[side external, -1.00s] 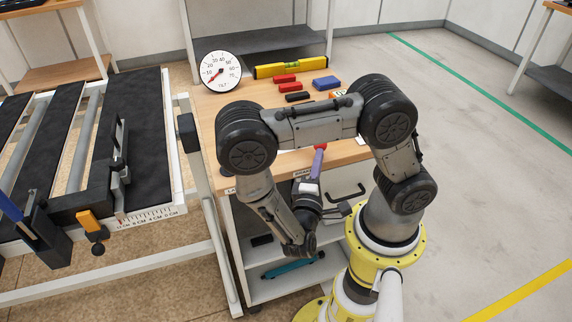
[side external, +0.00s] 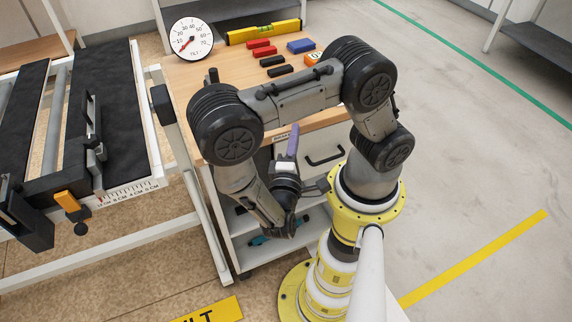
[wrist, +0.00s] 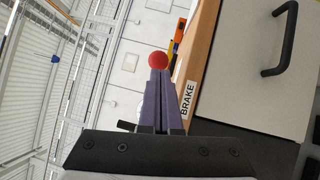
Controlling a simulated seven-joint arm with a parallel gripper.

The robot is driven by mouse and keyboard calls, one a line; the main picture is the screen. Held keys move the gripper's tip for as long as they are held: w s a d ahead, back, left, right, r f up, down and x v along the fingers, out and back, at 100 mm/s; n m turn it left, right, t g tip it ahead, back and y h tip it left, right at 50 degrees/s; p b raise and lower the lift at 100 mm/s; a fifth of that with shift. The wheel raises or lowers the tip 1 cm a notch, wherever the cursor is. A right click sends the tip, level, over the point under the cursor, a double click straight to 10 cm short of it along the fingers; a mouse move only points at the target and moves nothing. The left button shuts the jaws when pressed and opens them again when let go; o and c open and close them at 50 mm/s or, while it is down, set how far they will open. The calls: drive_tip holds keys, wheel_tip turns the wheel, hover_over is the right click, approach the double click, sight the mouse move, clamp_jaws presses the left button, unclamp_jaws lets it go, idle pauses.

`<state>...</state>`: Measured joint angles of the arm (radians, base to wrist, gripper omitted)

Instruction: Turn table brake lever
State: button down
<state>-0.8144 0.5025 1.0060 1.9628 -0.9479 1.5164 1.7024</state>
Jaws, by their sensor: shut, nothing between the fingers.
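The brake lever's red ball knob (wrist: 158,60) shows in the wrist view, just past my fingertips in the picture. Most of its stem is hidden behind the fingers. In the side view I cannot make out the knob. My gripper (side external: 294,128) has purple fingers shut together with nothing between them, pointing up in front of the wooden bench's front edge. The fingers also fill the middle of the wrist view (wrist: 159,82). I cannot tell whether they touch the lever. A BRAKE label (wrist: 187,100) is on the bench edge, right of the fingers.
The wooden bench top (side external: 210,100) carries a tilt dial (side external: 191,39), a yellow level (side external: 263,32) and several small blocks. A drawer handle (side external: 325,156) sticks out right of my gripper. The tilting table frame (side external: 150,130) stands at left.

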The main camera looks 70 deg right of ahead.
drive_tip(key=v, duration=1)
drive_tip(key=d+r+m+t+y, duration=0.1)
drive_tip(key=d+r+m+y, duration=0.2)
drive_tip(key=r+y, duration=1.6)
drive_tip(key=shift+d+r+m+t, duration=0.2)
drive_tip(key=shift+r+m+t, duration=0.1)
drive_tip(key=shift+m, duration=0.1)
